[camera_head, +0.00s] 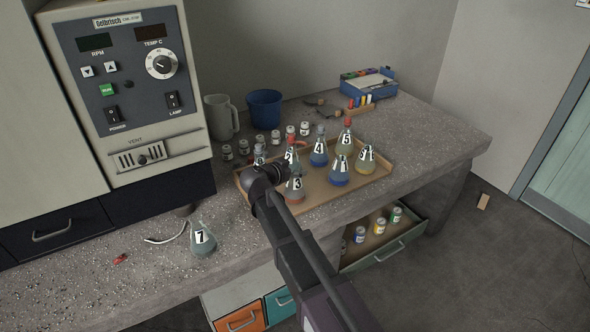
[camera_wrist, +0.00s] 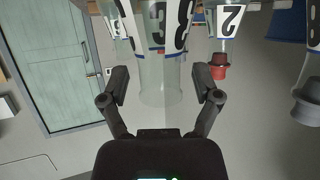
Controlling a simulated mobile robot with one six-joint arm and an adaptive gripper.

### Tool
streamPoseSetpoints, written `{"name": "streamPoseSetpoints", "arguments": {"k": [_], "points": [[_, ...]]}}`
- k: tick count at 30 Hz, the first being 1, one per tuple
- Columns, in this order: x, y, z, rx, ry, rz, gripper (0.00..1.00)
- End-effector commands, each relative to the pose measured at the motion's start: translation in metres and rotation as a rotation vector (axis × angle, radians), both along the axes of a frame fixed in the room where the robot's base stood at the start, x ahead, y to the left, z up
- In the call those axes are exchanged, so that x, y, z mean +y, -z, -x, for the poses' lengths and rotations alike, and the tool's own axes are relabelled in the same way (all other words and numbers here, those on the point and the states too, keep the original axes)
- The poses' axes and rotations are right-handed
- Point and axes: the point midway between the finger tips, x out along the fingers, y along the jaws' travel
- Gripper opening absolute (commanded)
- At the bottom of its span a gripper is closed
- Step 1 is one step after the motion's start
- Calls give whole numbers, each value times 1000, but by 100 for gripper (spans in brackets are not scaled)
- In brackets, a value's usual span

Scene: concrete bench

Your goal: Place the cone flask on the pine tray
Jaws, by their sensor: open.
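Several numbered conical flasks stand on the pine tray (camera_head: 385,178). Flask 7 (camera_head: 202,240), greyish, stands off the tray on the bench at left. My gripper (camera_head: 284,171) is over the tray's left part, hiding the top of flask 3. In the wrist view, upside down, the open fingers (camera_wrist: 162,82) are on either side of a clear unstoppered neck (camera_wrist: 162,88), apparently flask 3's. I see gaps beside it. Red-stoppered flask 2 (camera_wrist: 225,40) is close by on the right.
A grey instrument (camera_head: 130,90) stands at the left back. Small jars (camera_head: 243,147), a jug (camera_head: 220,117) and a blue cup (camera_head: 265,108) are behind the tray. A white cable (camera_head: 165,238) lies beside flask 7. An open drawer (camera_head: 385,245) sticks out below.

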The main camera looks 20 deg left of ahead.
Motion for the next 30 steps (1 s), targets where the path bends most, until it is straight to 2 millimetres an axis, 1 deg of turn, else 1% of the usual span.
{"name": "streamPoseSetpoints", "arguments": {"k": [2, 8, 21, 27, 30], "points": [[0, -3, 0, 0, 0, 0, 81], [6, -12, 19, 0, -3, -1, 81], [26, -39, 81, 0, -3, 0, 81], [33, -46, 99, 0, -1, 1, 81], [34, -48, 104, 0, -1, 0, 81]]}}
